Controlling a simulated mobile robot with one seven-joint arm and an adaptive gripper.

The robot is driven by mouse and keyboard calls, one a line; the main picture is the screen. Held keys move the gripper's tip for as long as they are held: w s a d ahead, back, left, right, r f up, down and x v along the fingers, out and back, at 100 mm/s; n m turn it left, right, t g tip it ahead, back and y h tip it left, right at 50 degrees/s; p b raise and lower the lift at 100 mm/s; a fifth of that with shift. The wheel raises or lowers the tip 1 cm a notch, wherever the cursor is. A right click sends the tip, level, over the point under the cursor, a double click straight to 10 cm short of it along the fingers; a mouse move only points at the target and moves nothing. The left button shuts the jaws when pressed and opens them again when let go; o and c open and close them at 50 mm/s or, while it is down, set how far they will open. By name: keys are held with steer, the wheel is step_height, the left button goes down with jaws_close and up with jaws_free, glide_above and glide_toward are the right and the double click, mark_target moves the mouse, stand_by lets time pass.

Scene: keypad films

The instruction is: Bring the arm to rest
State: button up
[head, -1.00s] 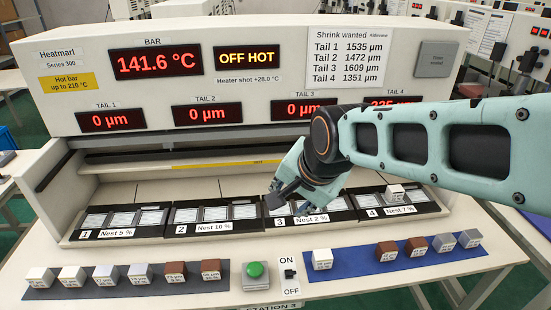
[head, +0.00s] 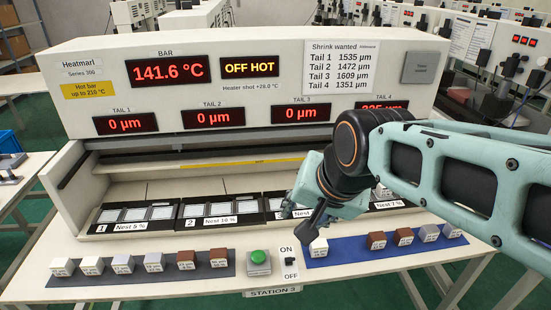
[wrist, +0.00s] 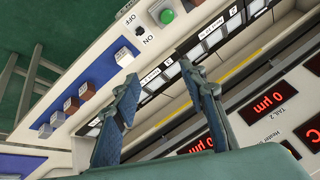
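My gripper (head: 304,222) hangs in front of nest 3, above the front ledge near the blue mat. In the wrist view its two fingers (wrist: 160,78) stand apart with nothing held between them. My arm reaches in from the right and covers much of nest 4 and part of the Tail 4 display. The heat machine (head: 280,70) reads 141.6 °C and OFF HOT. Tails 1 to 3 show 0 µm. A small block (head: 382,191) in nest 4 is partly hidden behind my gripper.
A blue mat (head: 345,249) holds a white block (head: 318,247) close to my gripper, with brown and grey blocks further right. A dark mat (head: 140,273) at left holds several blocks. A green button (head: 258,257) and ON/OFF switch (head: 290,263) sit between the mats.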

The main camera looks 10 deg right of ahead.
stand_by(0.3)
steer(key=s+d+r+n+h+p, duration=0.1)
steer(key=s+d+r+n+p, duration=0.1)
steer(key=s+r+n+p, duration=0.2)
steer(key=s+r+p, duration=0.1)
steer(key=s+r, duration=0.1)
steer(key=s, duration=0.1)
steer(key=shift+n, duration=0.3)
steer(key=shift+d, duration=0.1)
stand_by(0.4)
